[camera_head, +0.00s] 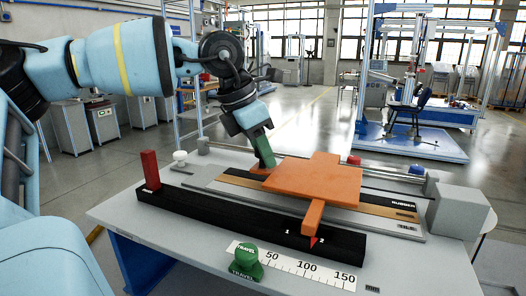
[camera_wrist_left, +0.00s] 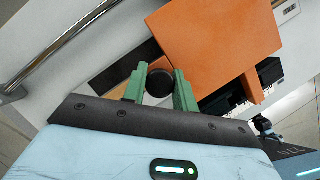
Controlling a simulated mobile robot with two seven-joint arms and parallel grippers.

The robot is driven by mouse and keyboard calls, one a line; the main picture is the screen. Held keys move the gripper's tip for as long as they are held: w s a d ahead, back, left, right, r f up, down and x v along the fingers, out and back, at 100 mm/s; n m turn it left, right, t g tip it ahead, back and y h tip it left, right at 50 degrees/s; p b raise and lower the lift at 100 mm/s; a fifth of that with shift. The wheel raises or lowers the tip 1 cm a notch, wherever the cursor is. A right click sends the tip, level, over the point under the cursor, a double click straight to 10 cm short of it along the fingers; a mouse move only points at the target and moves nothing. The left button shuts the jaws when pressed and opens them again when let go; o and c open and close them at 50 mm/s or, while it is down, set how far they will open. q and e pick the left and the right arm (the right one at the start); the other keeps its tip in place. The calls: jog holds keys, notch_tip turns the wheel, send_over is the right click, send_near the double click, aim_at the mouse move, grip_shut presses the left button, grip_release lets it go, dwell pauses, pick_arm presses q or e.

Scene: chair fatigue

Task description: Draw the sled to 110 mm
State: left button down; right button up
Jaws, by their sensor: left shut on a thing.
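The sled is a flat orange plate (camera_head: 318,182) with an arm reaching forward over the black rail; it also shows in the wrist view (camera_wrist_left: 220,45). A red tip (camera_head: 314,241) under its arm stands near the 100 mark of the white scale (camera_head: 292,267) as seen from the head; the exact reading cannot be told. My left gripper (camera_head: 265,157) reaches down at the sled's left end. In the wrist view its green fingers (camera_wrist_left: 160,92) are shut on a dark round knob (camera_wrist_left: 159,79) beside the plate. My right gripper is not in view.
A black rail (camera_head: 255,216) with a red block (camera_head: 150,170) at its left end runs along the table. A green TRAVEL piece (camera_head: 245,260) stands at the scale's left end. A grey block (camera_head: 458,209) stands at the right.

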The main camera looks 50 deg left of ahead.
pick_arm(q)
jog(key=shift+w+d+r, duration=0.1)
jog(key=shift+w+d, duration=0.2)
jog(key=shift+d, duration=0.15)
jog(key=shift+a, duration=0.1)
jog(key=c, duration=1.1)
grip_release()
jog(key=shift+s, duration=0.1)
jog(key=v, duration=0.7)
jog(key=shift+s+r, duration=0.2)
jog(key=shift+r, duration=0.1)
